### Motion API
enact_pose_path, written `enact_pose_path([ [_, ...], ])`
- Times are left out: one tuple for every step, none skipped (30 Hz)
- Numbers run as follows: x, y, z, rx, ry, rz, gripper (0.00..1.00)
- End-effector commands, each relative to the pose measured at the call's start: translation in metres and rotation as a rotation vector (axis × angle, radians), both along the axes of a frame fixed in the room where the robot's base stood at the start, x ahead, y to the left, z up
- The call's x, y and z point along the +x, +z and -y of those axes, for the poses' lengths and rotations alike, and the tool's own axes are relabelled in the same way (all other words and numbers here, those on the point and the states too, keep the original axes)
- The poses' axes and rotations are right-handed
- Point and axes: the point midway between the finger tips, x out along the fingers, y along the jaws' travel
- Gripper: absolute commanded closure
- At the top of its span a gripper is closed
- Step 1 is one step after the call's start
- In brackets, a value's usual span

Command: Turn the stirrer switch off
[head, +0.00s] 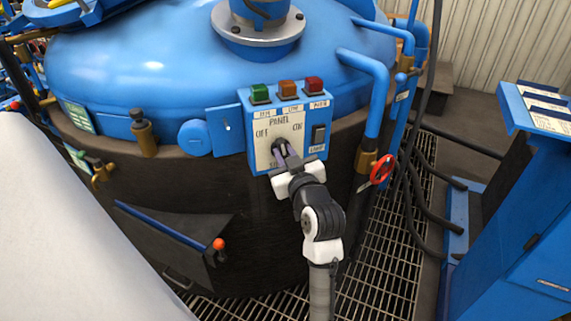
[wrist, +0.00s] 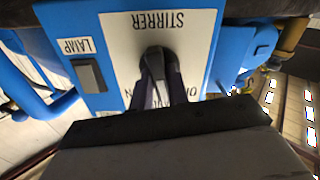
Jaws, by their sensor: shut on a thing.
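The stirrer switch (wrist: 158,62) is a dark rotary knob on a white plate (head: 268,131) of the blue control box (head: 247,122). The plate reads OFF at left and ON at right in the head view. My gripper (head: 287,154) is at the knob, its two fingers shut on it from either side. In the wrist view, which is upside down, my fingers (wrist: 162,94) reach up to the knob, below the STIRRER label (wrist: 158,20). The fingers hide much of the knob, and I cannot tell which mark it points to.
Beside the knob is a dark lamp rocker switch (head: 318,134). Green (head: 260,93), orange (head: 287,89) and red (head: 313,86) buttons sit on top of the box.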

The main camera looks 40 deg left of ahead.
Motion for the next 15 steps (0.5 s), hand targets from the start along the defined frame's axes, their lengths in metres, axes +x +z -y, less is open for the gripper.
enact_pose_path([
  [0.0003, -0.0042, 0.0005, -0.021, -0.002, 0.040, 1.00],
  [0.0001, -0.0044, 0.0004, -0.037, -0.001, 0.064, 1.00],
  [-0.0002, -0.0046, 0.0001, -0.056, -0.001, 0.097, 1.00],
  [0.0000, -0.0045, 0.0003, -0.070, -0.002, 0.121, 1.00],
  [0.0001, -0.0043, 0.0004, -0.084, -0.002, 0.145, 1.00],
  [-0.0002, -0.0046, 0.0003, -0.102, -0.002, 0.176, 1.00],
  [-0.0005, -0.0047, 0.0000, -0.116, -0.001, 0.199, 1.00],
  [-0.0004, -0.0045, -0.0001, -0.130, -0.001, 0.222, 1.00],
  [-0.0002, -0.0044, 0.0001, -0.148, -0.001, 0.251, 1.00],
  [-0.0003, -0.0044, 0.0000, -0.159, -0.001, 0.271, 1.00],
  [-0.0006, -0.0044, -0.0003, -0.172, -0.001, 0.292, 1.00],
  [-0.0009, -0.0042, -0.0005, -0.186, 0.000, 0.318, 1.00],
  [-0.0009, -0.0041, -0.0004, -0.198, 0.000, 0.336, 1.00],
  [-0.0008, -0.0041, -0.0003, -0.208, -0.001, 0.354, 1.00],
  [-0.0007, -0.0041, -0.0002, -0.222, -0.001, 0.375, 1.00],
])
